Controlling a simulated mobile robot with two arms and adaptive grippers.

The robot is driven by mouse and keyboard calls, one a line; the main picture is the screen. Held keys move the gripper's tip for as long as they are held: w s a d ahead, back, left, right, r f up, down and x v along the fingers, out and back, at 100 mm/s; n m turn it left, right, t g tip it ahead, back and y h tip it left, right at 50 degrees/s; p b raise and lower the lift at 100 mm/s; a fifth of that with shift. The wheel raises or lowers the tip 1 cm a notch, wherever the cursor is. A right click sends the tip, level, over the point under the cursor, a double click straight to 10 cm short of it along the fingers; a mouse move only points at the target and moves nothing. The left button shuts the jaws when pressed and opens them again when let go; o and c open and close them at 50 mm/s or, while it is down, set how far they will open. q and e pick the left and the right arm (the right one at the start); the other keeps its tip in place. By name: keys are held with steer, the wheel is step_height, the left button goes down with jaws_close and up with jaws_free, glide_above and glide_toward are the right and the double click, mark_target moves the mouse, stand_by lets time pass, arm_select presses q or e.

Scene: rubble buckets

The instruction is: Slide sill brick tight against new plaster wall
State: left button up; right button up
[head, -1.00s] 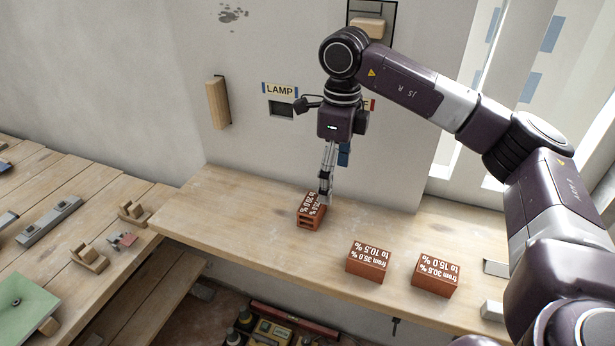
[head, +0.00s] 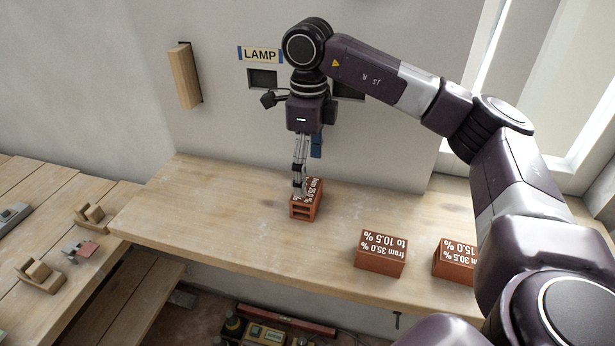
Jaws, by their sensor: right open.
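A red brick (head: 312,205) with holes in its near end and white lettering on top stands on the wooden sill board (head: 230,220), close to the pale plaster wall (head: 385,140). I cannot tell whether its far end touches the wall. My right gripper (head: 298,188) points down from above, its jaws open, with the fingertips at the brick's top left side. The fingers cover part of the lettering. Whether they touch the brick is unclear. My left gripper is out of view.
Two more lettered bricks stand to the right: a middle one (head: 381,262) and one (head: 455,268) partly hidden by my right arm. A wooden block (head: 185,77) and a LAMP label (head: 260,55) are on the wall. The board's left part is clear.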

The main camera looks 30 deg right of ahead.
mark_target(309, 189)
steer(key=f, duration=0.1)
steer(key=f+p, duration=0.1)
steer(key=shift+s+f, duration=0.2)
steer(key=shift+f, duration=0.2)
step_height(309, 189, down, 4)
steer(key=shift+w+r+p, duration=0.1)
steer(key=shift+r+p, duration=0.1)
steer(key=shift+p, duration=0.1)
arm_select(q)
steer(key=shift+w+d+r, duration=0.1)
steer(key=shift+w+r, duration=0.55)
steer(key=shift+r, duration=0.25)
arm_select(e)
steer(key=shift+f, duration=0.65)
